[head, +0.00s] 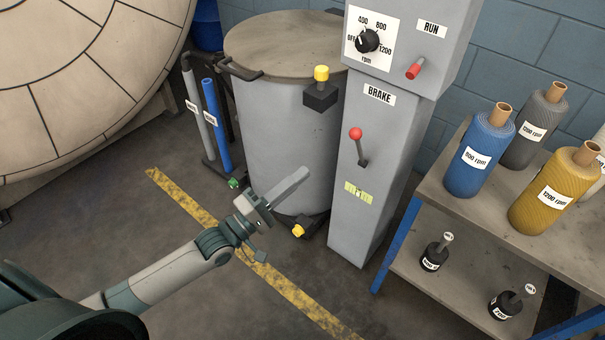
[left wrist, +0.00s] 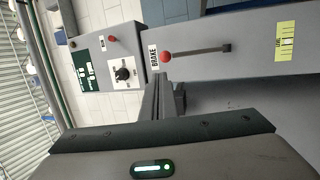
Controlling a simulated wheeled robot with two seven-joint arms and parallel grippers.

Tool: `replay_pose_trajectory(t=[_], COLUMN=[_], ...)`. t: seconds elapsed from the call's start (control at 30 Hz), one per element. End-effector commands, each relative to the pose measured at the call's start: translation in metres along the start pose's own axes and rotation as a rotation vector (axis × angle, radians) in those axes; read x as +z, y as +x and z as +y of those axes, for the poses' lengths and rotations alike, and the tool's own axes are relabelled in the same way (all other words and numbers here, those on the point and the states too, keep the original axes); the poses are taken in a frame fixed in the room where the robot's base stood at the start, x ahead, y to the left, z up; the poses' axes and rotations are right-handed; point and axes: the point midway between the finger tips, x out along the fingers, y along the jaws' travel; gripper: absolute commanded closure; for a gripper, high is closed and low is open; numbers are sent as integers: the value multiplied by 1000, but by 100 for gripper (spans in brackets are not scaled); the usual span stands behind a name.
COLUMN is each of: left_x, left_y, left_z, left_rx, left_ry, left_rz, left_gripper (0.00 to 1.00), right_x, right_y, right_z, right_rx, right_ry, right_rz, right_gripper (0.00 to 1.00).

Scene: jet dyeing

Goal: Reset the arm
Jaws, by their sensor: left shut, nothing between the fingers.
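My left gripper (head: 302,174) is shut and empty. It is held out in front of the grey drum (head: 285,140), left of the grey control column (head: 355,215), and no contact with either can be made out. In the left wrist view its fingers (left wrist: 160,98) point toward the column, below the red-knobbed brake lever (left wrist: 167,57). That lever also shows in the head view (head: 356,134) under the BRAKE label. My right gripper is not in view.
The column carries an rpm dial (head: 367,40) and a red RUN lever (head: 414,71). At the right, a shelf table (head: 470,215) bears a blue yarn cone (head: 478,155), a yellow cone (head: 545,205) and a grey cone (head: 533,130). Floor around the yellow stripe (head: 185,198) is open.

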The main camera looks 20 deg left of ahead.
Motion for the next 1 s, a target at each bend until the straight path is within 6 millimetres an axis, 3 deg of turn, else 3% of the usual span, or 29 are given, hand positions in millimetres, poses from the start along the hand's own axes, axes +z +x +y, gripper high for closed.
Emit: replay_pose_trajectory(t=[0.47, 0.63, 0.77, 0.87, 1.0], left_x=[0, -2, -6, -6, 0], left_y=[0, -3, -13, -28, -66], left_z=[0, -17, -56, -100, -175], left_rx=[-1, -42, -139, -258, -474], left_ry=[2, 55, 174, 310, 523], left_rz=[1, 18, 46, 60, 38], left_gripper=[100, 100, 100, 100, 100], right_x=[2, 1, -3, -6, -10], right_y=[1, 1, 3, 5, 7], right_z=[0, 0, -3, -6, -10], right_rx=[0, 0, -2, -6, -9], right_ry=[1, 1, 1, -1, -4], right_rz=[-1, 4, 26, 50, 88], right_gripper=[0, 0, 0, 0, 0])
